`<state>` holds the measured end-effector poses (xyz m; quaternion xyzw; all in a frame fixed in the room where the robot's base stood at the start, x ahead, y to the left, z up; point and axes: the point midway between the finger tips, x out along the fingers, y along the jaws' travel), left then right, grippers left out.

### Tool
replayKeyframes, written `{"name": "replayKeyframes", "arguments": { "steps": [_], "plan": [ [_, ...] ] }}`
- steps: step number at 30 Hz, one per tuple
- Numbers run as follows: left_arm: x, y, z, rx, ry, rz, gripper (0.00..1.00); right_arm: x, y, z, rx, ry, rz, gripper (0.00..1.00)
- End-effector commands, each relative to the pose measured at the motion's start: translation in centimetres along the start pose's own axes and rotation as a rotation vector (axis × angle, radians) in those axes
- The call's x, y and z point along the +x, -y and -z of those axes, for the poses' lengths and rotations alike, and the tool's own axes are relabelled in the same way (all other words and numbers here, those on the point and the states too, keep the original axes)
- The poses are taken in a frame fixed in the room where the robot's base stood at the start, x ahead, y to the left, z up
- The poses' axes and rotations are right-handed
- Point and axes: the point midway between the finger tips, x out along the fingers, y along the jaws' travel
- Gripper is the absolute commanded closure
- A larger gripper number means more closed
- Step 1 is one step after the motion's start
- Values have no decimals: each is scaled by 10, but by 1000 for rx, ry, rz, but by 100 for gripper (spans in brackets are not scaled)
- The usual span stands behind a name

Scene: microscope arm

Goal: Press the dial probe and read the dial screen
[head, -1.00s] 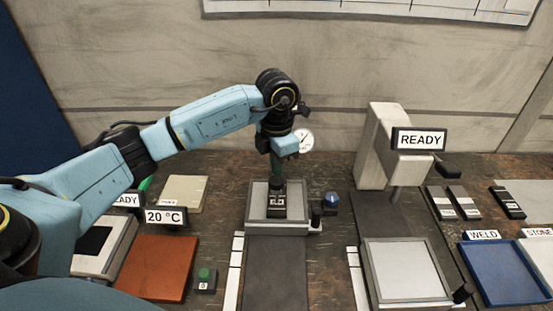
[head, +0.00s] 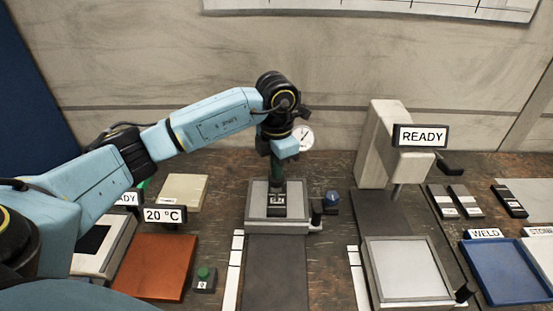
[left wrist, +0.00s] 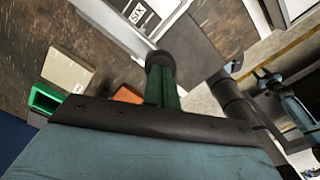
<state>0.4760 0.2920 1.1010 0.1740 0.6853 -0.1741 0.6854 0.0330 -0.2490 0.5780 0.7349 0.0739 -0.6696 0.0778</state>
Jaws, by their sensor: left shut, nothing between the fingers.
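A round white dial (head: 303,138) with a dark needle stands at the middle back in the head view, just right of my left wrist. It is too small to read. My left gripper (head: 277,182) points down with its green fingers shut and empty, above a dark labelled block (head: 277,208) in a grey tray (head: 257,216). In the left wrist view the shut fingers (left wrist: 162,88) overlap a dark round end (left wrist: 160,60). I cannot tell whether they touch it or whether this is the dial probe.
A white machine with a READY sign (head: 423,136) stands right of the dial. A blue-topped knob (head: 332,198) is right of the tray. An orange plate (head: 155,268), a 20 °C sign (head: 165,215) and a green button (head: 204,273) lie left. A blue tray (head: 510,270) is far right.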

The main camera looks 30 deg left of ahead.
Motion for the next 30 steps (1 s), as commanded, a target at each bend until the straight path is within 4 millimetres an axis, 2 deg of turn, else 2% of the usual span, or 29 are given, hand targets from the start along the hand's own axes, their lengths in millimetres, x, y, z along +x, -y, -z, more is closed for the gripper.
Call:
{"name": "replayKeyframes", "arguments": {
  "steps": [24,30],
  "plan": [
    [44,0,1,0,-3,1,100,33,0,-3,0,0,-1,54],
    [43,1,1,0,-6,2,100,30,0,-3,0,1,-1,54]
  ]
}}
